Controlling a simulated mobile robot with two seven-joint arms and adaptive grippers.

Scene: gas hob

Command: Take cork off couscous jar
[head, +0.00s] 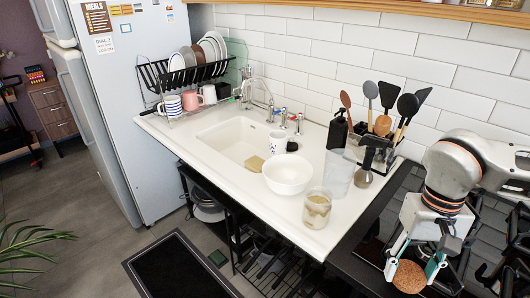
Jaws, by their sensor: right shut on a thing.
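A round brown cork (408,277) is between the fingers of my right gripper (411,268), over the hob at the lower right. The gripper is shut on it. A clear glass jar (317,208) with beige contents, which looks like the couscous jar, stands upright on the white counter to the left of the gripper. No cork shows on its top. The cork is well apart from this jar. My left gripper is not in view.
A white bowl (287,174) and a clear container (339,173) stand near the jar. A dark utensil holder (378,152) is behind. The black gas hob (375,225) lies at the right, and the sink (232,140) at the left.

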